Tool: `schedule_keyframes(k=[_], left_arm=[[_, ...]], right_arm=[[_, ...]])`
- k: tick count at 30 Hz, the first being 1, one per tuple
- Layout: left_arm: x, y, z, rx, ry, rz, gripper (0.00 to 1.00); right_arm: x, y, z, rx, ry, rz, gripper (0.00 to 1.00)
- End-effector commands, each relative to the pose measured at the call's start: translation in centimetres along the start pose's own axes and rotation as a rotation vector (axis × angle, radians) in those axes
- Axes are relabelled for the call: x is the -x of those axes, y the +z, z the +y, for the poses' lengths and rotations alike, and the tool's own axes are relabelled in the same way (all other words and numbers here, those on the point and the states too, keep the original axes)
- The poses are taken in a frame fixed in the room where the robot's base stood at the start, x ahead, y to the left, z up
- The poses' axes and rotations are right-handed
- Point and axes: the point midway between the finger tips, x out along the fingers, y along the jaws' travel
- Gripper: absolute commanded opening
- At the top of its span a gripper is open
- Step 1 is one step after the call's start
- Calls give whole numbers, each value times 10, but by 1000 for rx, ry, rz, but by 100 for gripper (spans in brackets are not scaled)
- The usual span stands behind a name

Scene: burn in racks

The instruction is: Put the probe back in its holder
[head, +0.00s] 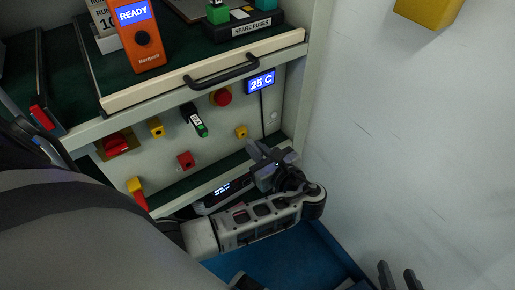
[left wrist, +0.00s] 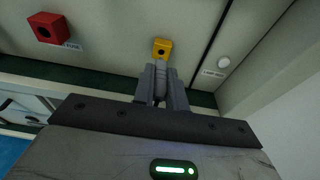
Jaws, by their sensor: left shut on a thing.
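My left gripper (head: 258,153) is in front of the lower part of the rack panel. It is shut on a slim grey thing, which I take to be the probe (left wrist: 161,70); the fingers hide most of it. A yellow block with a dark hole (left wrist: 162,47) is on the panel just beyond the fingertips and also shows in the head view (head: 241,132). I cannot tell whether the probe touches it. A dark cable (head: 262,115) runs down from the 25 C display (head: 261,83). My right gripper (head: 399,276) is at the bottom right, empty, with its fingers apart.
A red block (head: 186,160) and a white lamp-test button (left wrist: 223,62) flank the yellow block. A green-and-white connector (head: 194,121) and red knob (head: 222,97) are above. A drawer handle (head: 222,72) juts out higher up. A white wall (head: 410,140) stands at right.

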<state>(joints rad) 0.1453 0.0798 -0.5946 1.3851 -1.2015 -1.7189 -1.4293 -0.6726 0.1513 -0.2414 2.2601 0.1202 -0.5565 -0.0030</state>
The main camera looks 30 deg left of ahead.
Motion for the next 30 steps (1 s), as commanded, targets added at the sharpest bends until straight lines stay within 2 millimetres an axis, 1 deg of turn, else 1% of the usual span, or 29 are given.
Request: schedule_keyframes(k=[8,18,30], left_arm=[[0,1,0,0,0,0,0],[0,1,0,0,0,0,0],[0,0,0,0,0,0,0]], right_arm=[[0,-1,0,0,-1,0,39],[5,-8,-2,0,-1,1,39],[5,-8,-2,1,-1,2,39]])
